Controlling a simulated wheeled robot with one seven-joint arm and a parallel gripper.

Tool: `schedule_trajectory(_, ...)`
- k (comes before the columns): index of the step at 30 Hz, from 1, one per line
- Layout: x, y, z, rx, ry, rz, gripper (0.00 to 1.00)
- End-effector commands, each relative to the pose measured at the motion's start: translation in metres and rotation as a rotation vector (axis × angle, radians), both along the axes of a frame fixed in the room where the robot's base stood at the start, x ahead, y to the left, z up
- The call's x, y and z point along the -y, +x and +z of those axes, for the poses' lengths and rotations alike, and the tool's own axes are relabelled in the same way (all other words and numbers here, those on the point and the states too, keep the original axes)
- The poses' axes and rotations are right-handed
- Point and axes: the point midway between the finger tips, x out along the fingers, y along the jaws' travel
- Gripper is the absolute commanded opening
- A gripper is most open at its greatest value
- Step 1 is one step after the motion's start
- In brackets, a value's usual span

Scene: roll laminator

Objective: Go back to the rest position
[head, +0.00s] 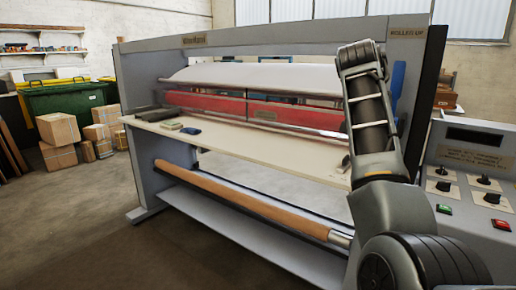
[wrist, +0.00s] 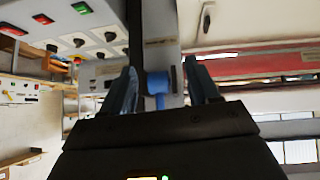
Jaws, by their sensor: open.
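My gripper (wrist: 163,78) is open in the wrist view, with its two blue-grey fingers apart and nothing held between them. A blue handle (wrist: 157,88) on the machine's side panel shows behind the gap between the fingers; I cannot tell how far off it is. In the head view, the blue handle (head: 397,80) stands beside my raised arm at the right end of the laminator (head: 150,110). My gripper is largely hidden behind my arm there.
A control panel (head: 468,165) with knobs and red and green buttons stands at the right. The pale feed table (head: 270,150) and a brown roll (head: 240,198) run across the front. Cartons (head: 58,129) and a green bin (head: 65,98) stand at left. The left floor is clear.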

Motion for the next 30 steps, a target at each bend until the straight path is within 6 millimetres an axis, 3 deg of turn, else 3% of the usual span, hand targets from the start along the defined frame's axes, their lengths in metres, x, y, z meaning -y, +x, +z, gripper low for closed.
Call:
schedule_trajectory(1, 0.004, -0.003, -0.031, -0.003, -0.02, 0.017, 0.6)
schedule_trajectory(3, 0.008, -0.008, -0.066, 0.007, -0.045, 0.049, 0.6)
schedule_trajectory(8, 0.016, -0.026, -0.14, 0.032, -0.102, 0.123, 0.6)
schedule_trajectory(15, 0.021, -0.075, -0.237, 0.072, -0.167, 0.241, 0.6)
schedule_trajectory(24, 0.017, -0.165, -0.331, 0.127, -0.218, 0.389, 0.6)
schedule_trajectory(30, 0.009, -0.239, -0.371, 0.171, -0.232, 0.482, 0.6)
